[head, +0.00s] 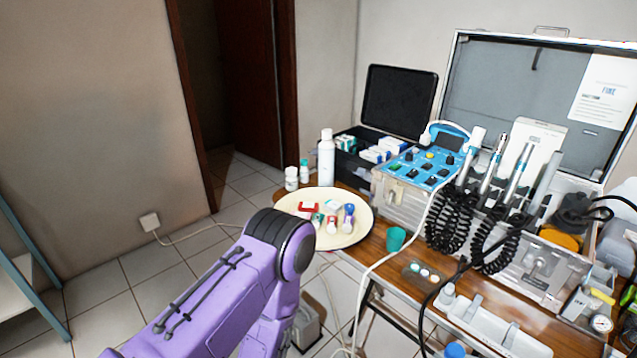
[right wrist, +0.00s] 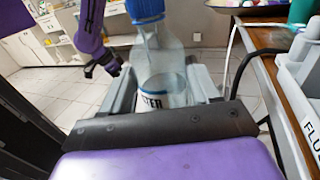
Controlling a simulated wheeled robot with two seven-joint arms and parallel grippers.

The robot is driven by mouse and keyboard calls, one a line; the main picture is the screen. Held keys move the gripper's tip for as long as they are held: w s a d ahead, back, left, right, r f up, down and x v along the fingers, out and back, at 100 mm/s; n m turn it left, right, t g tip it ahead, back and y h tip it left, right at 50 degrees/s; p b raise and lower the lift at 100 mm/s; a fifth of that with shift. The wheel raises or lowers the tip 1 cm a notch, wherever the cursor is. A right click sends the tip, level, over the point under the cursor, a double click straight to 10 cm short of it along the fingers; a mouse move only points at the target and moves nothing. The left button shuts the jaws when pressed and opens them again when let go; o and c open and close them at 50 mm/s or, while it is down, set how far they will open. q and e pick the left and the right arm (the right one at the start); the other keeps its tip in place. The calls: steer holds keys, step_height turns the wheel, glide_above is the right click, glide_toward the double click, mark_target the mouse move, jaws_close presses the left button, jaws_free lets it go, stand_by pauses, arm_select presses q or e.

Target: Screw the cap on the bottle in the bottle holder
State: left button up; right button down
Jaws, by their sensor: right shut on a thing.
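A clear plastic bottle (right wrist: 163,65) with a blue cap (right wrist: 145,9) at its top stands upright in the right wrist view. The top of the cap is cut off by the frame edge, so I cannot tell how tightly it sits. My right gripper (right wrist: 160,92) is shut around the bottle's body, over its label. In the head view only a blue cap (head: 455,350) shows at the bottom edge; the right gripper is out of that view. My left gripper (right wrist: 103,64) hangs apart from the bottle, behind it to the left; its finger gap is unclear. A grey holder (right wrist: 290,80) is at the right.
The wooden table (head: 375,245) carries a round cream tray (head: 290,203) with small items, a green cup (head: 396,239) and an open dental case (head: 535,270) with coiled hoses. A white cable crosses the table front. Tiled floor is open at the left.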

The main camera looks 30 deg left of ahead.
arm_select(q)
steer(key=s+a, duration=0.1)
steer(key=s+a+y, duration=0.1)
steer(key=shift+s+a+r+n, duration=0.3)
steer(key=shift+r, duration=0.1)
arm_select(e)
steer(key=s+d+r+m+t+h, duration=0.1)
steer(key=d+m+t, duration=0.3)
steer(key=d+t, duration=0.2)
steer(key=s+d+r+m+t+h, duration=0.1)
steer(key=d+m+t, duration=0.3)
steer(key=d, duration=0.4)
steer(key=shift+t+h, duration=0.7)
steer(key=shift+t, duration=0.2)
steer(key=shift+d, duration=0.1)
